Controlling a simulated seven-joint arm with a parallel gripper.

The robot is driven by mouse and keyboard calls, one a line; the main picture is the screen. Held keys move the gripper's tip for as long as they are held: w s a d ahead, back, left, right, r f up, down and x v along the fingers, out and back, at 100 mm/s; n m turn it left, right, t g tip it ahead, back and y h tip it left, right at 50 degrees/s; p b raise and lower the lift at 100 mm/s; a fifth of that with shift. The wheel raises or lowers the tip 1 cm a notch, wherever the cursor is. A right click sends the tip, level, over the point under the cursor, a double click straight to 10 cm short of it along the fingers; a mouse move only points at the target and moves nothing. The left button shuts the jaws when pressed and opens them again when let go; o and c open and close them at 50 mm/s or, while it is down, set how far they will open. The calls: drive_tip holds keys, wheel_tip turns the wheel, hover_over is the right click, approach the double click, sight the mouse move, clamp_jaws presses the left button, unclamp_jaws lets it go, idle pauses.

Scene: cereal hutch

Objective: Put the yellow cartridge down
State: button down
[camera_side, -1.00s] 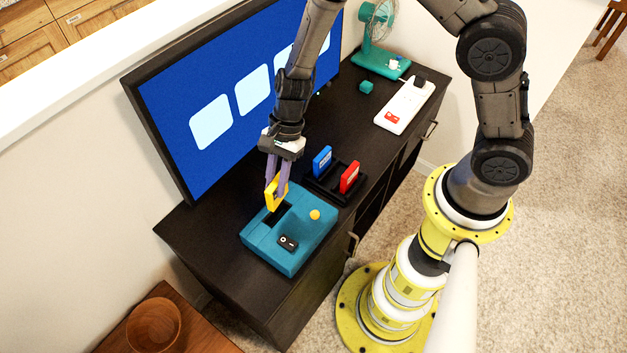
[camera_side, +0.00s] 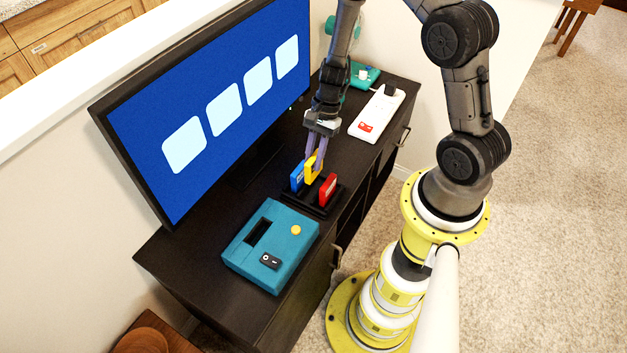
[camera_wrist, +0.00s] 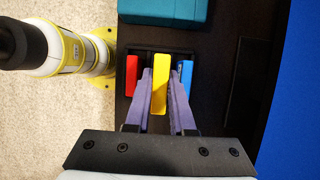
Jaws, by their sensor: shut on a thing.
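The yellow cartridge (camera_side: 310,165) is held between the purple fingers of my gripper (camera_side: 315,158), over the middle of the black rack (camera_side: 302,197). In the wrist view my gripper (camera_wrist: 160,100) has a finger on each side of the yellow cartridge (camera_wrist: 160,84). The blue cartridge (camera_side: 297,175) stands in the rack on one side of it and the red cartridge (camera_side: 328,189) on the other. I cannot tell whether the yellow cartridge touches the rack.
The teal console (camera_side: 271,246) has an empty dark slot, a yellow button and a small black switch. A large screen (camera_side: 210,110) stands behind. A white power strip (camera_side: 378,115) lies farther back on the dark cabinet (camera_side: 180,258).

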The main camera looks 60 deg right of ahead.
sight(314, 176)
drive_tip(key=shift+f, duration=3.4)
drive_tip(key=shift+f, duration=0.1)
drive_tip(key=c, duration=0.8)
unclamp_jaws()
drive_tip(key=shift+o, duration=0.2)
